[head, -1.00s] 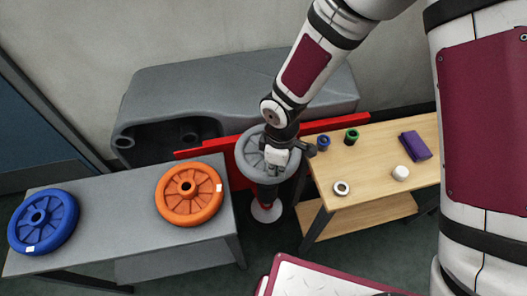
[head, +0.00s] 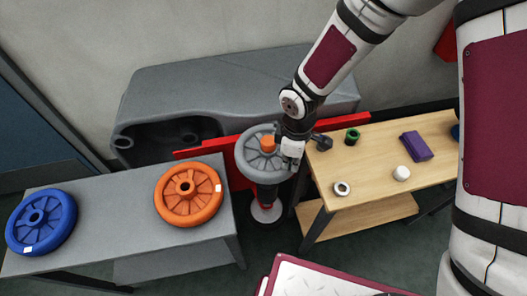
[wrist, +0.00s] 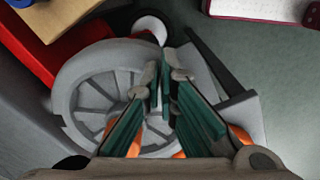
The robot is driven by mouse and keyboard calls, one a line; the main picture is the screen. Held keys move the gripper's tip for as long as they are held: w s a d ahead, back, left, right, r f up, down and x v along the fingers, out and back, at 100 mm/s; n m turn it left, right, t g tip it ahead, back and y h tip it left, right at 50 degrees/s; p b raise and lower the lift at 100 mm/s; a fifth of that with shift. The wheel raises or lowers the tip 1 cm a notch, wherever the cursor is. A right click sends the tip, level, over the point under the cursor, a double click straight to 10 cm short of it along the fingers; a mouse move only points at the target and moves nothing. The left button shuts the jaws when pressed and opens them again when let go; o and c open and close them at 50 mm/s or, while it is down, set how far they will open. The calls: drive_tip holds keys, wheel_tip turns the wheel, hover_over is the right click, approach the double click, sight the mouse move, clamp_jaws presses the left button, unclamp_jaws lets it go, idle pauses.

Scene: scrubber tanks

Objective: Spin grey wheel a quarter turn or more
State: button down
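The grey wheel (head: 248,158) lies face up on a dark post with a round foot, between the two tables. An orange piece (head: 267,143) shows near its middle. My gripper (head: 292,160) is pointed down at the wheel's right rim. In the wrist view the grey spoked wheel (wrist: 88,88) lies below and left of my gripper (wrist: 162,88). The teal-padded fingers look a little apart, with a narrow gap and nothing visibly held. I cannot tell whether a finger touches the rim or a spoke.
A grey table (head: 120,215) on the left bears an orange wheel (head: 170,205) and a blue wheel (head: 55,232). A wooden table (head: 375,170) close on the right bears a green ring, a white ring, a white lump and a purple block. A red beam (head: 345,122) and grey tank (head: 240,85) stand behind.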

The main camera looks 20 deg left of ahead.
drive_tip(key=shift+r+p, duration=1.9)
drive_tip(key=shift+r, duration=1.6)
drive_tip(key=d+r+m+t+h, duration=0.1)
drive_tip(key=d+r+m, duration=0.3)
drive_tip(key=d+r, duration=0.5)
drive_tip(key=d+r+m+t, duration=0.2)
drive_tip(key=d+r+m, duration=0.3)
drive_tip(key=r, duration=0.6)
drive_tip(key=s+d+r+m+t, duration=0.1)
drive_tip(key=s+d+r+m, duration=0.3)
drive_tip(key=s, duration=0.4)
drive_tip(key=s+d+r+m+t+y, duration=0.1)
drive_tip(key=s+d+r+m, duration=0.4)
drive_tip(key=s+d+r, duration=0.2)
drive_tip(key=shift+s+r, duration=0.15)
drive_tip(key=shift+s, duration=0.2)
